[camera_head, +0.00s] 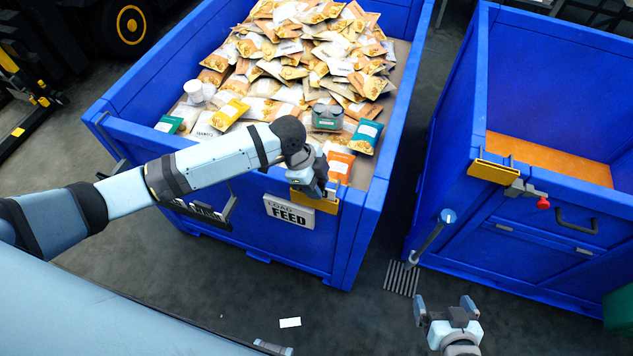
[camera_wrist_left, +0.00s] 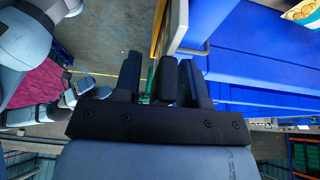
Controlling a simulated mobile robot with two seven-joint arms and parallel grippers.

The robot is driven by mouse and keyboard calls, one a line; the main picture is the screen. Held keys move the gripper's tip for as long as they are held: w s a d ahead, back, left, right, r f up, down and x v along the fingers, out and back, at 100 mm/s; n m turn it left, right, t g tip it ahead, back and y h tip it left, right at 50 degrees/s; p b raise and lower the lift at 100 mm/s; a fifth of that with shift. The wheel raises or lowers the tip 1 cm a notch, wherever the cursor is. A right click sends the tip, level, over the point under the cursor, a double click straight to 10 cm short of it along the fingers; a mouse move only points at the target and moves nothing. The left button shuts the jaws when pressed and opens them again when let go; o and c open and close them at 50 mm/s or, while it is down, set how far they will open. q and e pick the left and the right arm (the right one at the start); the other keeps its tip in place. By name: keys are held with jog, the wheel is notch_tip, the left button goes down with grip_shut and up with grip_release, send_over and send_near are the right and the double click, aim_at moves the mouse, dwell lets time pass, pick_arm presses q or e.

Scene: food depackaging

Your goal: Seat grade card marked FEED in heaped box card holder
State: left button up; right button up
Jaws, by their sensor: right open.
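The pale grade card marked FEED (camera_head: 288,212) is upright at the front wall of the heaped box (camera_head: 360,225). The yellow card holder (camera_head: 327,204) is on that wall, at the card's right end; the card reaches left beyond it. My left gripper (camera_head: 316,190) is at the card's upper right and hides where card and holder meet. In the left wrist view, the left gripper's fingers (camera_wrist_left: 162,85) close around a dark block beside the pale card (camera_wrist_left: 178,28). I cannot tell how deep the card sits. My right gripper (camera_head: 447,308) is open and empty, low over the floor.
Many food packets (camera_head: 300,65) heap the left box; an orange packet (camera_head: 340,163) lies close behind my left gripper. A second blue box (camera_head: 455,130), with its own yellow holder (camera_head: 494,172), stands right across a floor gap. A white slip (camera_head: 290,322) lies on the floor.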

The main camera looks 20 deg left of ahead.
pick_arm(q)
jog(key=b+v, duration=0.1)
jog(key=v, duration=1.1)
jog(key=shift+r, duration=0.1)
jog(key=s+d+f+n+t, duration=0.35)
jog(key=s+n, duration=0.25)
jog(key=s, duration=0.5)
jog(key=s+a+f+n+y, duration=0.2)
jog(key=s+a+n+y, duration=0.2)
jog(key=s+a+n, duration=0.7)
jog(key=w+d+f+t+h, duration=0.1)
jog(key=w+d+f+t, duration=0.1)
jog(key=f, duration=0.4)
jog(key=w+d+f+m+t+h, duration=0.1)
jog(key=w+d+f+t, duration=0.1)
jog(key=d+f+t, duration=0.2)
notch_tip(320, 180, down, 4)
jog(key=shift+w+r+m+t+h, duration=0.2)
jog(key=shift+r+m+t+h, duration=0.1)
jog(key=shift+t, duration=0.45)
